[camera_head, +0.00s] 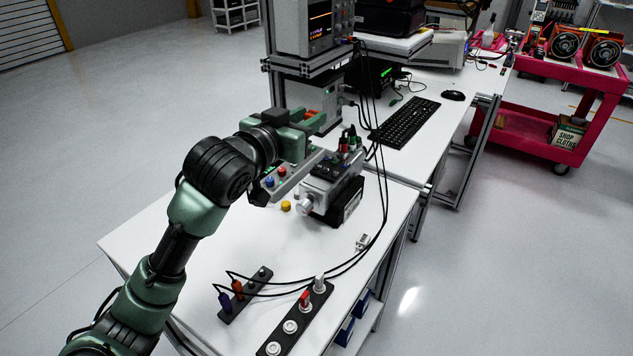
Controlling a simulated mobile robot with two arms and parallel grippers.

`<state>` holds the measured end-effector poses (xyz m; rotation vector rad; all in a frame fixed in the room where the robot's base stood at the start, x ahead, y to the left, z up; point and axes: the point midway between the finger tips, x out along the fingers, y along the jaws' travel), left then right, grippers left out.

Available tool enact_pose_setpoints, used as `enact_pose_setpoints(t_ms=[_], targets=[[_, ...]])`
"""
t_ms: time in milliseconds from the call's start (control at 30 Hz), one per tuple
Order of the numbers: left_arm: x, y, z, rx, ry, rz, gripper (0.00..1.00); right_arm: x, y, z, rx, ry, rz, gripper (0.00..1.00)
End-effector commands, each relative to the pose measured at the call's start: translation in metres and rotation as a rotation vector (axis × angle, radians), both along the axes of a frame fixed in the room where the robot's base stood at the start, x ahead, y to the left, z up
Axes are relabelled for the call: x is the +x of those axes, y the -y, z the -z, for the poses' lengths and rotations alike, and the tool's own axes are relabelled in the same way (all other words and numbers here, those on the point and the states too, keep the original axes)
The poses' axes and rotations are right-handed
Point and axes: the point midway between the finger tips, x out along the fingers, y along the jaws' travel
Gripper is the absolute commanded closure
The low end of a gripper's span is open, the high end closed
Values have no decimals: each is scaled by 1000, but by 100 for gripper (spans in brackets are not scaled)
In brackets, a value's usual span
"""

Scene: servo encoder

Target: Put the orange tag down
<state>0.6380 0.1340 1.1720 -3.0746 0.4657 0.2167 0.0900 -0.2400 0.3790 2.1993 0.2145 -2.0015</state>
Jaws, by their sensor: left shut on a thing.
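My left gripper (312,123) reaches in from the left, over the far part of the white table. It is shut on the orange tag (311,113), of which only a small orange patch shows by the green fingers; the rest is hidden. The tag is close to the grey device in the picture, and I cannot tell whether it touches anything. My right gripper is out of view.
A servo-like device (330,185) with black cables stands on the white table (210,258). A small yellow-orange knob (286,206) is beside it. Black strips with connectors (297,318) lie at the front. A keyboard (405,122) is behind. The table's left part is clear.

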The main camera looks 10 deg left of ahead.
Motion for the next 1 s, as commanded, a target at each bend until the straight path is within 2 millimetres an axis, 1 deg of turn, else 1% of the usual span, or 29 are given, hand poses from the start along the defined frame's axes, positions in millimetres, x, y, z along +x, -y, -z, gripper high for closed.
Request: enact_pose_setpoints(t_ms=[33, 133, 200, 267, 367, 500, 700, 833, 1000], targets=[[4, 1, -15, 2, 7, 10, 100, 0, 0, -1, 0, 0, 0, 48], [7, 2, -30, 1, 3, 25, 100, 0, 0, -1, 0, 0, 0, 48], [8, 3, -33, 0, 1, 32, 100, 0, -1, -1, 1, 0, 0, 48], [9, 3, -28, 0, -2, 35, 100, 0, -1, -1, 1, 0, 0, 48], [9, 3, -8, 0, -7, 35, 100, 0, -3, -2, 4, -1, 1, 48], [8, 2, 31, 0, -9, 35, 100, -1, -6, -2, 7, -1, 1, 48], [8, 2, 83, -1, -7, 34, 100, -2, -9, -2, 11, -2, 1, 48], [8, 3, 107, -1, -3, 35, 100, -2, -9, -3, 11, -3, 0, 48], [8, 3, 121, -1, 1, 34, 100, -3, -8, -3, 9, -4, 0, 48]])
